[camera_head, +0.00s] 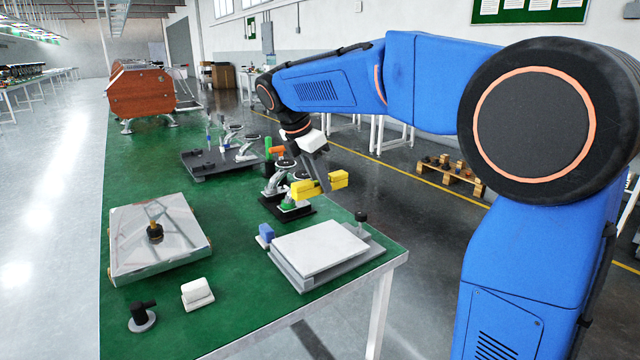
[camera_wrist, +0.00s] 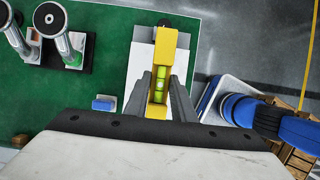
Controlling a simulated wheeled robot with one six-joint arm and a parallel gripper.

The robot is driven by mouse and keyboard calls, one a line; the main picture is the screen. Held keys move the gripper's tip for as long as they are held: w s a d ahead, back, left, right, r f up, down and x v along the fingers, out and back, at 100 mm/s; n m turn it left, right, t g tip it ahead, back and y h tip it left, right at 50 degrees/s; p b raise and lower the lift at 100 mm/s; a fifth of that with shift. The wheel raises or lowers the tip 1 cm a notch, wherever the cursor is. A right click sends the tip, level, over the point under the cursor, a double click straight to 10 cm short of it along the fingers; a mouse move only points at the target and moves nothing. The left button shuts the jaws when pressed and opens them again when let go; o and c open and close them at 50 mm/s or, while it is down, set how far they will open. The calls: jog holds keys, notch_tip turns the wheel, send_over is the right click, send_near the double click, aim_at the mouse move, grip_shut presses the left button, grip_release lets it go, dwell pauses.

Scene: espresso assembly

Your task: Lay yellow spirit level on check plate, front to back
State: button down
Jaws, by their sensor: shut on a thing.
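The yellow spirit level (camera_head: 309,189) is in my gripper (camera_head: 322,182), held in the air above the green bench near its right edge. In the wrist view the level (camera_wrist: 165,48) runs up the picture between the two grey fingers (camera_wrist: 160,95), with its green vial showing. My gripper is shut on it. The check plate (camera_head: 318,247), a flat white plate on a grey base, lies on the bench's near right corner, below the level in the head view. It also shows in the wrist view (camera_wrist: 141,62), behind the level and partly hidden by it. Its top looks bare.
A blue block (camera_head: 265,232) sits at the plate's left corner and a black knob (camera_head: 361,216) at its back right. Portafilters on a black stand (camera_head: 286,207) are just behind. A silver panel (camera_head: 158,240), a white cloth (camera_head: 197,293) and a tamper (camera_head: 141,317) lie to the left.

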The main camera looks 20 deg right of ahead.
jog(key=shift+f, duration=0.1)
send_over(324, 242)
jog(key=a, duration=0.1)
jog(key=shift+s+a+f, duration=0.1)
jog(key=shift+f, duration=3.5)
jog(key=shift+s+a+f, duration=0.1)
jog(key=shift+f, duration=3.45)
jog(key=shift+f, duration=0.4)
jog(key=shift+f, duration=0.45)
jog(key=c, duration=1.4)
grip_release()
jog(key=shift+r, duration=0.15)
jog(key=v, duration=0.8)
jog(key=shift+a+r, duration=0.2)
jog(key=shift+r, duration=0.15)
